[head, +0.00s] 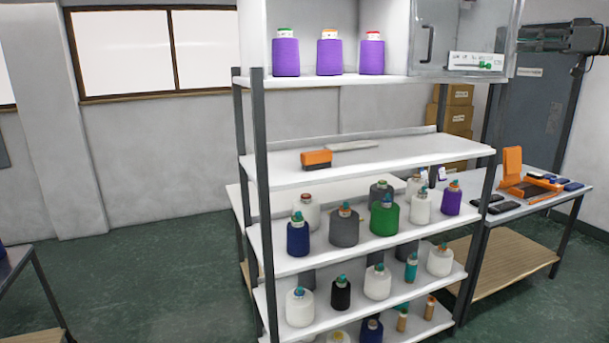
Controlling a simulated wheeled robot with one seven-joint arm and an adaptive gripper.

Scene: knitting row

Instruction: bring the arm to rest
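My gripper (532,39) shows at the upper right edge, dark grey and pointing left, with part of my arm behind it. It is in front of the grey door and beside the cabinet at the top of the shelf. It is small and seen from the side, so I cannot tell whether its fingers are open or shut. I see nothing hanging from it. The rest of my arm is outside the picture.
A shelf rack (400,172) holds several yarn cones, with three purple ones (330,57) on top and an orange-and-black brush (316,160) below. At right, a side table (500,215) carries an orange device (513,165). Green floor (150,285) is clear at left.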

